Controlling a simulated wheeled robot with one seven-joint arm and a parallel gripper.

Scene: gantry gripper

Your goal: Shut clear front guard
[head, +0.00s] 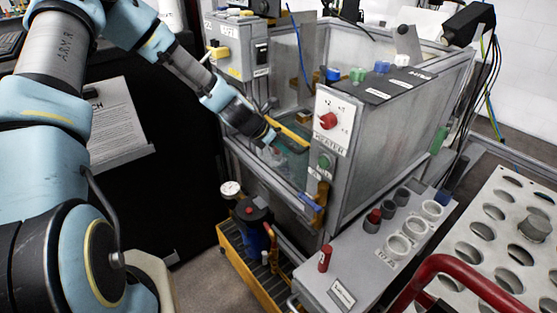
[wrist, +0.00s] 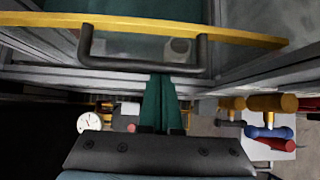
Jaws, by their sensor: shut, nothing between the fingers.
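The clear front guard has a yellow edge strip (head: 290,131) and stands in the front opening of the grey machine enclosure in the head view. In the wrist view the yellow strip (wrist: 240,36) runs across the top, with a dark U-shaped handle (wrist: 140,66) below it. My gripper (head: 268,138) is at the guard, close to the handle. Its two teal fingers (wrist: 165,80) are together and empty, and their tips meet the handle's lower bar in the wrist view. I cannot tell whether they touch it. The guard's lower part is partly hidden by my arm.
A heater panel with a red knob (head: 328,121) is right of the opening. A grey bench (head: 335,278) with cup holders stands at front right. A yellow tray (head: 262,283) with a dark canister sits low in front. A red tubular rail (head: 460,268) crosses the lower right.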

